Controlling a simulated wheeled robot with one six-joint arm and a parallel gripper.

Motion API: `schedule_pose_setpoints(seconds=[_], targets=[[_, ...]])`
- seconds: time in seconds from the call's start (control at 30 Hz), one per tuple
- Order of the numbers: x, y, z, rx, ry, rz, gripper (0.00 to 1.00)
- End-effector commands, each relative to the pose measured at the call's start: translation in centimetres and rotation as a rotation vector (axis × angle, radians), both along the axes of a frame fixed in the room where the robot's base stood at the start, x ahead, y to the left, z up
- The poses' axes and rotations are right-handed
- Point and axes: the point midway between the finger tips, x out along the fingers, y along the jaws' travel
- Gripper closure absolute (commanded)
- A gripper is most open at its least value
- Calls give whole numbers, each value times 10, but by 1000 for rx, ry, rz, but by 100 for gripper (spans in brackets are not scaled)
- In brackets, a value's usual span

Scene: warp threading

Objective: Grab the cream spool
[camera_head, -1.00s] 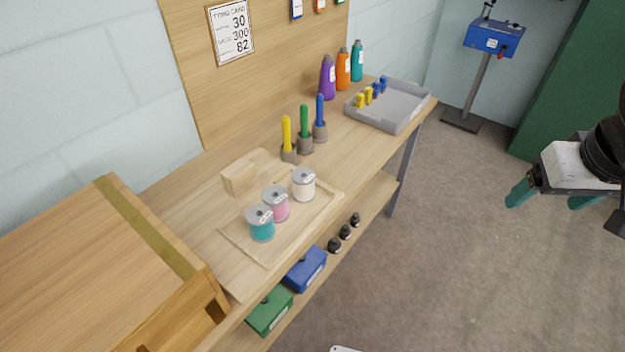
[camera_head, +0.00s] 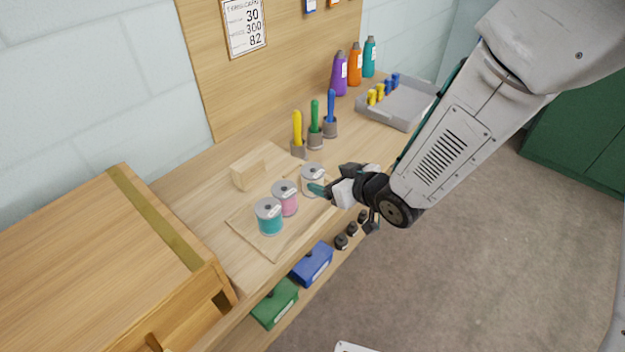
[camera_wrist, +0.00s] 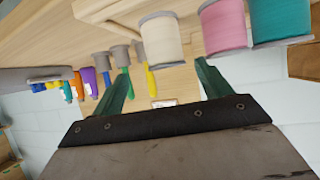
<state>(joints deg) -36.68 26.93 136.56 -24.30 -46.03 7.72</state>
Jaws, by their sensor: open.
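The cream spool (camera_head: 309,181) stands upright on a wooden tray (camera_head: 264,252) on the bench, at the right end of a row of spools. It also shows in the wrist view (camera_wrist: 161,40), ahead of the jaws. The pink spool (camera_head: 287,201) and the teal spool (camera_head: 269,219) stand to its left. My gripper (camera_head: 316,190) is at the cream spool's right side, its teal fingers partly hiding the spool. In the wrist view the fingers (camera_wrist: 160,80) are spread apart, with the cream spool beyond and between them and nothing held.
Yellow, green and blue upright tools (camera_head: 315,130) stand in holders behind the spools. A wooden block (camera_head: 248,173) lies behind the tray. A grey bin (camera_head: 398,107) and bottles (camera_head: 340,77) are at the far end. A wooden box (camera_head: 110,270) fills the near left.

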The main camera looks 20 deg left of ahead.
Motion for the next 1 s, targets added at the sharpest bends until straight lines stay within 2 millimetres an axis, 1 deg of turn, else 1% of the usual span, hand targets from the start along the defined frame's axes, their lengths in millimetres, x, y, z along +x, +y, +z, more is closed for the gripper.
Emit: schedule_pose_setpoints(seconds=[0.27, 0.4, 0.5, 0.6, 0.8, 0.83, 0.87, 0.9, 1.0], targets=[[12, 26, -16, -1, 0, 1, 23], [19, 44, -26, 0, -1, 0, 23], [25, 52, -32, -1, 0, -1, 23], [28, 56, -34, 0, 0, -1, 23], [28, 56, -34, -1, -1, -2, 23], [28, 56, -34, -1, -1, -2, 28], [29, 56, -34, -1, -1, -2, 37], [29, 56, -34, -1, -1, -2, 48], [29, 56, -34, -1, -1, -2, 72]])
